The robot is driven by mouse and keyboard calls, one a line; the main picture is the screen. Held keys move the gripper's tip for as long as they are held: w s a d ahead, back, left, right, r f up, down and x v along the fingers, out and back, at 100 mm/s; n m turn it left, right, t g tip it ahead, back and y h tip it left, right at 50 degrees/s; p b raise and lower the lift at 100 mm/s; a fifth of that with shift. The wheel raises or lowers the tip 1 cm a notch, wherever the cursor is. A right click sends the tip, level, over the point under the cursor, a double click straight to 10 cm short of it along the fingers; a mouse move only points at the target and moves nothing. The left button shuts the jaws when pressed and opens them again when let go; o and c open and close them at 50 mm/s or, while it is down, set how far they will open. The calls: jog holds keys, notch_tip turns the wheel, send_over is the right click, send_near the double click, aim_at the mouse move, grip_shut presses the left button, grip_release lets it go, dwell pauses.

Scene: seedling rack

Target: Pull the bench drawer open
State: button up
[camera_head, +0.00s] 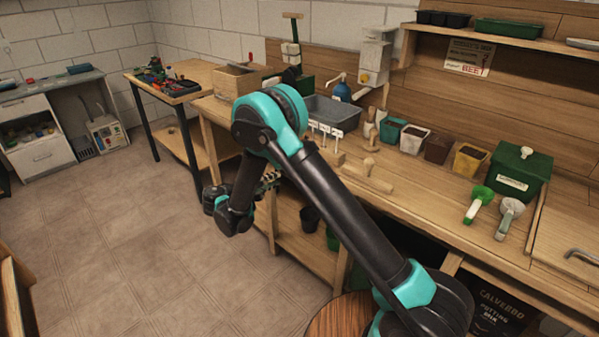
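The wooden potting bench (425,203) runs along the wall from the centre to the right. I cannot make out a bench drawer front or its handle for certain; my arm covers much of the bench's front edge. My arm reaches up from the lower right and bends down at the left. My gripper (268,183) seems to be the small dark part beside the wrist, near the bench's front left. Its fingers are too small and partly hidden to tell open from shut. A metal handle (582,256) shows on a pale wooden panel at the right edge.
Pots, a grey tray (345,112), a green box (517,175) and two scoops stand on the bench. A lower shelf (305,245) holds dark pots. A side table (185,78) and white cabinet (40,155) stand left. The tiled floor (120,240) is clear.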

jog(key=x, duration=1.3)
jog(key=shift+w+d, duration=0.2)
jog(key=shift+w, duration=0.1)
grip_shut()
